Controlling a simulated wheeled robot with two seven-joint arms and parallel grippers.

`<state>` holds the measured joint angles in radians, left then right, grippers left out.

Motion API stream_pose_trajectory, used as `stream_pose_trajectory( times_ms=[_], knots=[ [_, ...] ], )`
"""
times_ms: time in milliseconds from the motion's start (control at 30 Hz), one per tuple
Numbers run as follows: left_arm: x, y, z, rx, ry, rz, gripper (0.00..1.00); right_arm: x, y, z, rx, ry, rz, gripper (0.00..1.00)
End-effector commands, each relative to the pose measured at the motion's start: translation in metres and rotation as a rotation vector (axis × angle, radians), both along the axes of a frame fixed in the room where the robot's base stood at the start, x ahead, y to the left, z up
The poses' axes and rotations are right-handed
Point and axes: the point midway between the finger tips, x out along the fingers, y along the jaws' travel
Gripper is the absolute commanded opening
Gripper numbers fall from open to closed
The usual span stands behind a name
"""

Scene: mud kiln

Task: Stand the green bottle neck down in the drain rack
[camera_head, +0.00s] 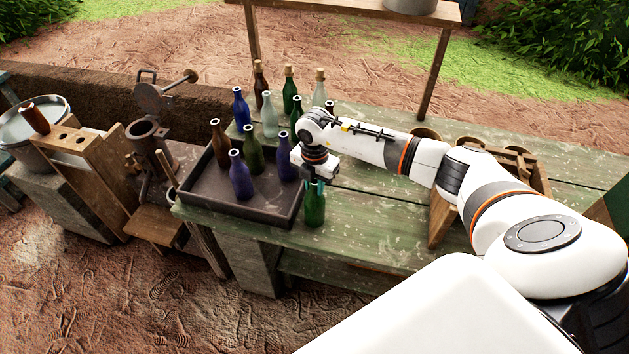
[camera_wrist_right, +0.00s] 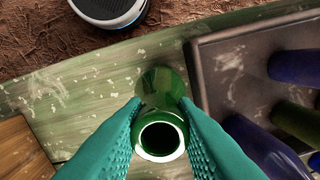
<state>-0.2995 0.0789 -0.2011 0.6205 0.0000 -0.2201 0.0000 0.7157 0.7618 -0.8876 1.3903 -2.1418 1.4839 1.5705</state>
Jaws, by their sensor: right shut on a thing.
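The green bottle (camera_head: 315,208) is upright at the front of the green table, just right of the dark tray. My right gripper (camera_head: 315,184) is shut on its neck from above. In the right wrist view, the teal fingers (camera_wrist_right: 160,145) flank the neck of the bottle (camera_wrist_right: 163,90), with its open mouth facing the camera. I cannot tell whether its base touches the table. The drain rack (camera_head: 72,142), a wooden stand with round holes, is at the far left. My left gripper is out of view.
The dark tray (camera_head: 235,207) holds several bottles close beside the gripped one. More bottles, some corked (camera_head: 289,90), stand behind it. A metal press (camera_head: 150,130) and a bucket (camera_head: 30,120) are near the rack. A wooden frame (camera_head: 442,215) stands right.

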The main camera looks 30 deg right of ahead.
Motion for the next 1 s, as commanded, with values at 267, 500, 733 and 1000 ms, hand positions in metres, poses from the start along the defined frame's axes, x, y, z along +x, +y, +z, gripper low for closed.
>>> stream_pose_trajectory(
  times_ms=[267, 500, 733, 1000],
  knots=[
    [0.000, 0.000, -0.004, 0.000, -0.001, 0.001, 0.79, 0.000, 0.000, -0.004, 0.000, -0.001, 0.001, 0.00],
    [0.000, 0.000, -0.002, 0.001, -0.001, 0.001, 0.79, 0.000, 0.000, -0.002, 0.000, -0.001, 0.001, 0.47],
    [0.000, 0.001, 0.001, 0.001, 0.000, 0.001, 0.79, 0.000, 0.000, 0.002, 0.000, -0.001, 0.001, 0.47],
    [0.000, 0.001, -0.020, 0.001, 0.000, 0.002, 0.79, 0.002, 0.000, 0.041, 0.000, -0.008, 0.002, 0.47]
  ],
)
